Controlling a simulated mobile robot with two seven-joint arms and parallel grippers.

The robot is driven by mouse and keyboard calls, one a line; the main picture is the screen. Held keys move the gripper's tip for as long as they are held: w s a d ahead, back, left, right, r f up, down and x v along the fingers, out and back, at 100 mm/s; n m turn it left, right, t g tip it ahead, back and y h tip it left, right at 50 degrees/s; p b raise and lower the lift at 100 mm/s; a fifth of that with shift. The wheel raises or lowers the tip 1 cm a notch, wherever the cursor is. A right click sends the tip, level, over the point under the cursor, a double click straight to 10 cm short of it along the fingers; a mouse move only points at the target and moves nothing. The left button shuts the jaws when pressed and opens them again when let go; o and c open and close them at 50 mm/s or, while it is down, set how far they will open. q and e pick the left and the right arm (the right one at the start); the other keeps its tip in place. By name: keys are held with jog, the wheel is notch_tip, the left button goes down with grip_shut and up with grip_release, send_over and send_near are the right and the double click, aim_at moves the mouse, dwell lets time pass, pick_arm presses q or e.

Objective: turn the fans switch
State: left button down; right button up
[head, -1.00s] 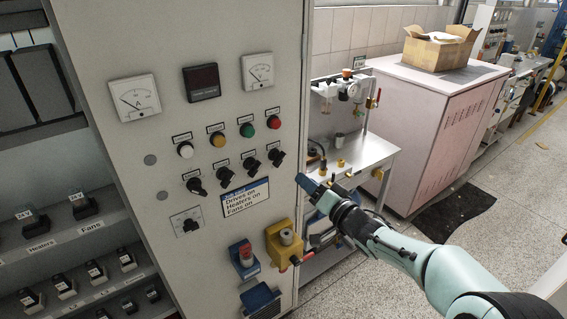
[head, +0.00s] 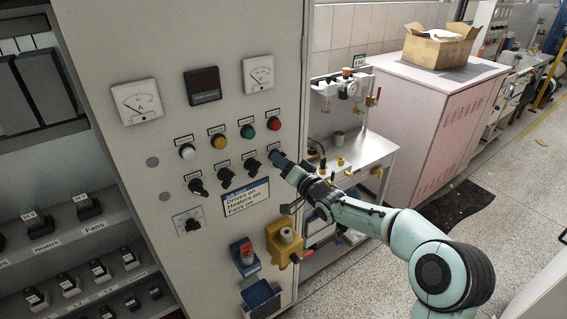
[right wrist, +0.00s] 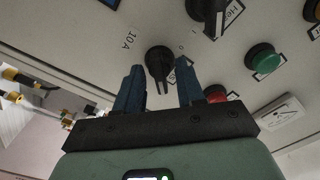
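The grey panel (head: 150,190) carries a row of black rotary switches below coloured lamps. The rightmost switch (right wrist: 159,62) is under the red lamp (head: 273,124). My right gripper (head: 277,157) is at this switch and partly hides it in the head view. In the right wrist view my right gripper (right wrist: 158,80) is open, with one blue finger on each side of the knob and gaps visible. A label by the neighbouring switch (right wrist: 210,12) seems to begin "He". I cannot read a Fans label on the rotary switches. My left gripper is not in view.
A sign (head: 245,197) reads Drives on, Heaters on, Fans on. A yellow box (head: 284,240) and a blue socket (head: 245,256) stick out below. A black breaker (head: 88,206) above a Fans label stands left. A bench (head: 368,152) stands right.

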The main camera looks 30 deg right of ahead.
grip_shut()
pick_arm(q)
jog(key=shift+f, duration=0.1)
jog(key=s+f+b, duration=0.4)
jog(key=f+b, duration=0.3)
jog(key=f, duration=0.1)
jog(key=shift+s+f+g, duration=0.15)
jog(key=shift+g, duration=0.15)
pick_arm(e)
jog(key=n, duration=1.7)
jog(key=shift+n, duration=0.6)
grip_release()
